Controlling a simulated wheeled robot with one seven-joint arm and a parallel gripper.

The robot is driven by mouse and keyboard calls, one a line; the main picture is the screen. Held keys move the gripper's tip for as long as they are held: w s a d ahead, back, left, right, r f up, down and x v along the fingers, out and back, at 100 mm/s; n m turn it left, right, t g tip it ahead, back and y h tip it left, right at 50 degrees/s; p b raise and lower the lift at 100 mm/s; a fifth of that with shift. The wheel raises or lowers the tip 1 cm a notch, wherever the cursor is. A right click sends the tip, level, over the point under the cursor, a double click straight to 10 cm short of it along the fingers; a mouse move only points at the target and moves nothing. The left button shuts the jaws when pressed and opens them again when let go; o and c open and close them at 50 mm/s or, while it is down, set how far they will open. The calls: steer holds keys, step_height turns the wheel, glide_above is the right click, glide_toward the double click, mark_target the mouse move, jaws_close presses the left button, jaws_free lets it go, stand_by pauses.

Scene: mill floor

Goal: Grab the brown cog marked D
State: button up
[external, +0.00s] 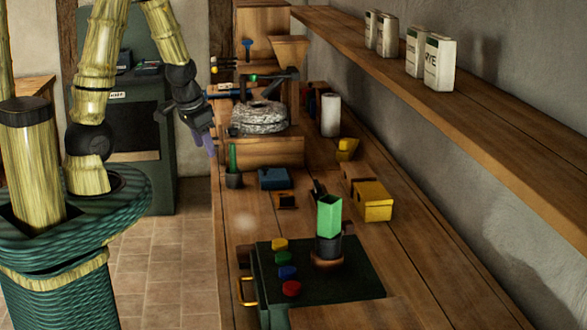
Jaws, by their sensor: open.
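No cog with a readable D mark can be made out in the external view. A small brown and dark item (286,201) lies on the wooden bench, but its shape and any letter are too small to tell. My gripper (209,146), with purplish fingertips, points down at the left edge of the bench, left of the millstone. It is open, with nothing seen between its fingers, and is well apart from the small brown item.
The bench (260,215) bears a grey millstone (260,118), a blue box (274,179), a yellow box (373,201), a white cylinder (330,115) and a green panel (340,287) with coloured knobs. A shelf (480,120) with several bags overhangs the right side.

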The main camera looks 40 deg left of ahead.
steer(key=w+d+f+m+t+b, duration=0.1)
steer(key=w+d+f+m+t, duration=0.25)
steer(key=f+m, duration=0.45)
steer(key=w+d+f+m+t, duration=0.2)
steer(key=w+d+f+m, duration=0.3)
steer(key=m, duration=0.6)
steer(key=s+d+m+h, duration=0.2)
steer(key=d+m+h, duration=0.2)
steer(key=d+m, duration=0.3)
steer(key=s+d+f+m+t+h, duration=0.1)
steer(key=d+m+h, duration=0.3)
steer(key=m, duration=0.9)
steer(key=s+d+b, duration=0.1)
steer(key=d, duration=0.2)
steer(key=shift+s+d+m+h, duration=0.3)
steer(key=shift+s+d+m, duration=0.05)
steer(key=shift+m, duration=0.05)
steer(key=shift+f+t, duration=0.1)
steer(key=shift+t, duration=0.15)
steer(key=b+x, duration=0.2)
steer(key=b, duration=0.3)
steer(key=shift+f+b, duration=0.2)
steer(key=shift+b, duration=0.2)
steer(key=shift+w+d+f+b, duration=0.1)
steer(key=shift+w+d+b, duration=0.1)
steer(key=shift+b, duration=1)
